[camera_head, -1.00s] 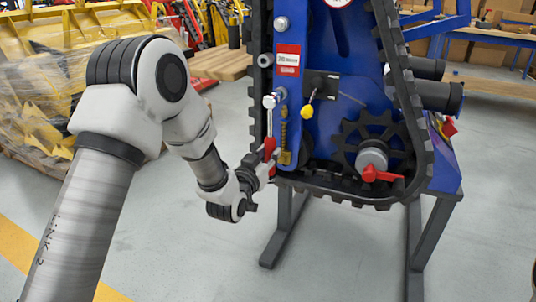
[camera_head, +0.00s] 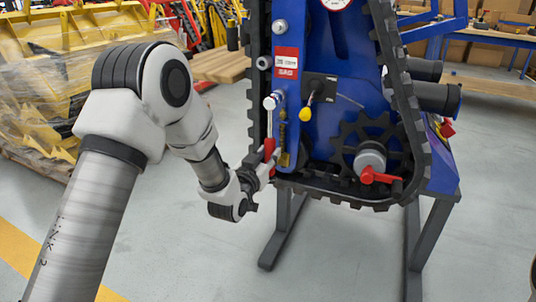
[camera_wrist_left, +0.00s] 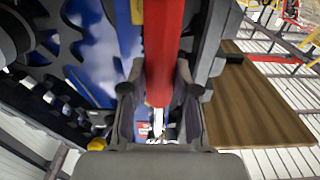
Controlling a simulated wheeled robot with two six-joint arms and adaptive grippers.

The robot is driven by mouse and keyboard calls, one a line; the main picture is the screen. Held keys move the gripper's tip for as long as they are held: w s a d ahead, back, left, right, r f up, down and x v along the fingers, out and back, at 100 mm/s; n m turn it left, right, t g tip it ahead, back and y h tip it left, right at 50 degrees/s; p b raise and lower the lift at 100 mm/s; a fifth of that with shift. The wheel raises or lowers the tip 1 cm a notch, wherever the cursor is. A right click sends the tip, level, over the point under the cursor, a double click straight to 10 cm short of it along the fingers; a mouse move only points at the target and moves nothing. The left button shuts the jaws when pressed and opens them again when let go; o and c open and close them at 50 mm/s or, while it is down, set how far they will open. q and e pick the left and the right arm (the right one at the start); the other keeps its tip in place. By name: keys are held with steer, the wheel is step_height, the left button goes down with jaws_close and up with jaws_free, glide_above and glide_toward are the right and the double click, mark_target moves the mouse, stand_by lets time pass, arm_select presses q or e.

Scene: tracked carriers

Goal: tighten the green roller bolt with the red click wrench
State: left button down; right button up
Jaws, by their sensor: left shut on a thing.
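My left gripper (camera_head: 267,168) is shut on the red handle of the click wrench (camera_head: 269,148), low at the left side of the blue carrier frame. In the left wrist view the red handle (camera_wrist_left: 160,50) runs between the fingers of the gripper (camera_wrist_left: 160,115). In the head view the wrench stands nearly upright, and a silver round end (camera_head: 270,102) shows above the red part, against the frame. I cannot make out the green roller bolt or whether the wrench is seated on it. My right gripper is out of view.
A black track (camera_head: 415,135) loops around the blue frame (camera_head: 335,75). A yellow knob (camera_head: 305,114), a toothed sprocket and a red lever (camera_head: 380,177) on a grey hub sit close by. Dark stand legs (camera_head: 284,232) reach the floor. The floor in front is clear.

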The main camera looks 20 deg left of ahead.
arm_select(q)
steer(key=c, duration=1.5)
jaws_free()
jaws_close()
steer(key=shift+a+r+m, duration=0.1)
steer(key=shift+a+m, duration=0.4)
steer(key=shift+a, duration=0.2)
steer(key=shift+p, duration=0.3)
steer(key=shift+a+r+m+p, duration=0.1)
steer(key=shift+a+m+p, duration=0.25)
steer(key=shift+a+m, duration=0.3)
